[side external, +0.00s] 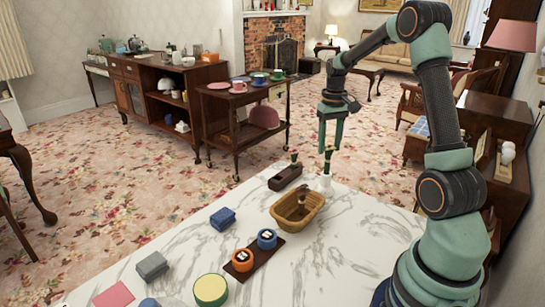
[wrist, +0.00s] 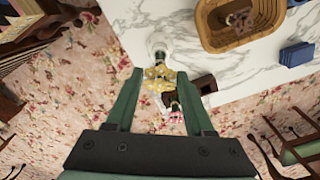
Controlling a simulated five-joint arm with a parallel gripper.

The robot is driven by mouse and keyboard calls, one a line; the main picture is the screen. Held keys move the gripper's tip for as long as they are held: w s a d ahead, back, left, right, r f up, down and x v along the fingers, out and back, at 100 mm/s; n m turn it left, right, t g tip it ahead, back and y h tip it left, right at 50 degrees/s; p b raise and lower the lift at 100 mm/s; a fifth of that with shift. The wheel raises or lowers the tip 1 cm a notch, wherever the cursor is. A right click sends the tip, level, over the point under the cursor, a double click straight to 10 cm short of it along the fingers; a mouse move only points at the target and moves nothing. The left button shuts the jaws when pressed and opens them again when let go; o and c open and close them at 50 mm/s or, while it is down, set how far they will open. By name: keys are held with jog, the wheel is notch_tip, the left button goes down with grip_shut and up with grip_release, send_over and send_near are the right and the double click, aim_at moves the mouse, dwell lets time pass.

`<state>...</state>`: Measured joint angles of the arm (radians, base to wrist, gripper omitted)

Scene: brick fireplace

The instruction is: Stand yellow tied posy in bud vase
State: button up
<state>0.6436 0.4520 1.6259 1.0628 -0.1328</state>
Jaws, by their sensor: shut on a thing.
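My gripper (side external: 330,138) points down above the far edge of the marble table. In the wrist view my gripper (wrist: 160,76) is shut on the yellow posy (wrist: 157,77), whose yellow flowers show between the fingertips. In the side view the posy's green stems (side external: 328,157) hang below the fingers, roughly upright. The white bud vase (side external: 325,184) stands directly under them on the table. The vase (wrist: 160,54) also shows just beyond the flowers in the wrist view. I cannot tell whether the stem ends are inside its mouth or just above it.
A dark wooden holder (side external: 285,177) with another posy (side external: 294,158) stands left of the vase; that posy looks pink (wrist: 176,114) in the wrist view. A wicker basket (side external: 297,211) is nearer. A blue folded cloth (side external: 223,218) lies further left.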

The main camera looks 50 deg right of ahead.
aim_at(326, 173)
jog(key=shift+f, duration=1.8)
jog(key=o, duration=1.2)
notch_tip(326, 173, up, 12)
jog(key=shift+f, duration=0.1)
